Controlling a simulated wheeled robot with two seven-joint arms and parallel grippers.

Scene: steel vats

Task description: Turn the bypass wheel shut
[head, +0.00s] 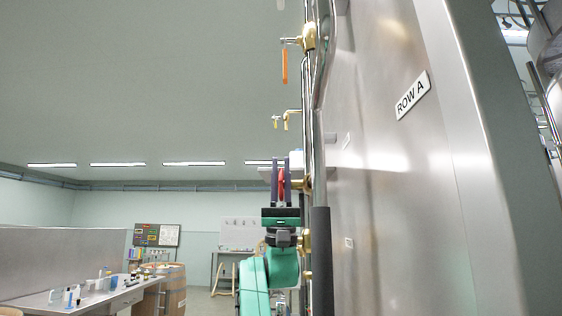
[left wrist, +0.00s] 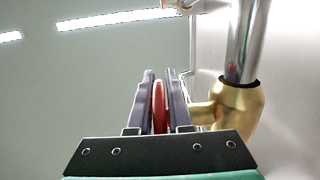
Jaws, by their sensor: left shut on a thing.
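The red bypass wheel (head: 281,184) is seen edge-on in the head view, beside the steel pipe. It also shows edge-on in the left wrist view (left wrist: 159,106), with a brass valve body (left wrist: 238,105) to its right. My left gripper (head: 281,178) points up and is shut on the wheel, one dark finger on each side of it. In the left wrist view, its fingers (left wrist: 159,88) flank the red rim. Much of the wheel is hidden between the fingers. My right gripper is not in view.
A large steel vat (head: 375,190) with a ROW A sign (head: 412,94) fills the right side. An orange lever (head: 284,66) and a small brass tap (head: 286,121) stick out above the wheel. A bench (head: 85,300) with small items and a barrel (head: 172,288) stand at lower left.

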